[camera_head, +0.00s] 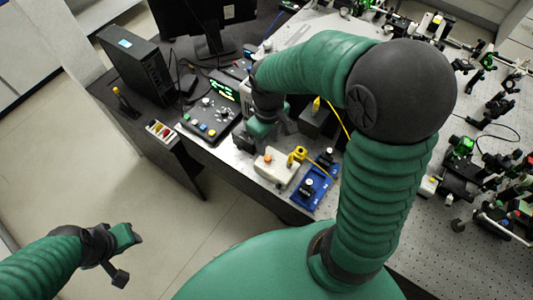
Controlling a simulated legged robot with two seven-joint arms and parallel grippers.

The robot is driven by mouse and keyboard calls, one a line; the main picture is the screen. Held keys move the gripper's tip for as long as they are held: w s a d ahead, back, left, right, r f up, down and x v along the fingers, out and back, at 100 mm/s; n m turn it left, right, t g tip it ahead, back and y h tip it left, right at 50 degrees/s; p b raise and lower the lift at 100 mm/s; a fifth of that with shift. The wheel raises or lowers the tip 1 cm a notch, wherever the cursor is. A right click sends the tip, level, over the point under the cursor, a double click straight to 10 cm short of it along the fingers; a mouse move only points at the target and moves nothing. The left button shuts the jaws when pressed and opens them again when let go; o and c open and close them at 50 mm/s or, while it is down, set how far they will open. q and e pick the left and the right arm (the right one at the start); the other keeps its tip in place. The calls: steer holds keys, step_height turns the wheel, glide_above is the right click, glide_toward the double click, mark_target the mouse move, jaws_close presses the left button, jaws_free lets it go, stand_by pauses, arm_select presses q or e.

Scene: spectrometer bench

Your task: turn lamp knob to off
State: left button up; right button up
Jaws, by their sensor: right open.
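I cannot tell for certain which knob is the lamp knob. A black control panel (213,118) with a green lit display and several knobs and coloured buttons lies near the bench's left edge. A white box (275,168) with an orange top piece sits to its right, near the front edge. My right gripper (262,138) points down just behind the white box and right of the panel. It is open, with its fingertips partly hidden, and its contact with anything cannot be made out. My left gripper (125,256) is open and empty over the floor at lower left.
A blue base (314,187) with a black piece stands right of the white box, with a yellow cable close by. A computer tower (138,66) and monitor stand at the back left. Optics crowd the perforated bench (455,258) at right. The floor at left is clear.

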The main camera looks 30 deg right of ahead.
mark_target(268, 157)
steer(key=f, duration=0.5)
steer(key=w+f, duration=0.1)
steer(key=f, duration=0.2)
steer(key=shift+d+f, duration=0.1)
steer(key=shift+d, duration=0.1)
steer(key=shift+s+f, duration=0.15)
steer(key=shift+f, duration=0.2)
steer(key=shift+s, duration=0.1)
steer(key=shift+a, duration=0.1)
steer(key=c, duration=0.4)
jaws_close()
